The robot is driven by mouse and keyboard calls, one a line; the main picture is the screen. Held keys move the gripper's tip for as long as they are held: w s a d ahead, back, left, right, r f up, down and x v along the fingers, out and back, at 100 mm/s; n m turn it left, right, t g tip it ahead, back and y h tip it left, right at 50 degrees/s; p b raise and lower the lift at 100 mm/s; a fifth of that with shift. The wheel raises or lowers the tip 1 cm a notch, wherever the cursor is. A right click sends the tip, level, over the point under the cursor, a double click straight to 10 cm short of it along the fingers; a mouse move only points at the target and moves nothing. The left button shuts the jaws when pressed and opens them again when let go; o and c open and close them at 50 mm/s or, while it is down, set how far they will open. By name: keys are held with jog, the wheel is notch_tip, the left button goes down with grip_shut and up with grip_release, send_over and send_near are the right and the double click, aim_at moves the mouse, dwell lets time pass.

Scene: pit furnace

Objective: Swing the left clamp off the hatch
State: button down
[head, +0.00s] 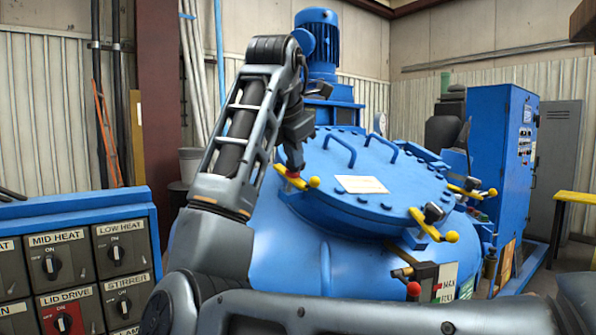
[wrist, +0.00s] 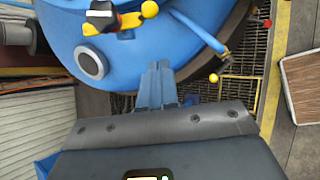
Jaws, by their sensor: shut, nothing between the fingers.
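The left clamp (head: 298,182) is a yellow bar with ball ends and a red part, at the left rim of the blue round hatch (head: 345,185). My gripper (head: 293,160) is close above this clamp in the head view; its fingertips are hard to make out there, and I cannot tell whether they touch. In the wrist view my gripper (wrist: 158,68) is shut with nothing in it. A yellow clamp with a black and red knob (wrist: 102,16) shows at the top left of that view, apart from the fingers. It looks like the left clamp.
Two more yellow clamps, at the front (head: 433,226) and right (head: 472,190), sit on the rim. Two blue handles (head: 340,148) and a label lie on the hatch. A switch panel (head: 80,265) stands left; a blue cabinet (head: 497,150) stands right.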

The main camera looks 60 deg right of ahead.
jog(key=shift+v, duration=1.1)
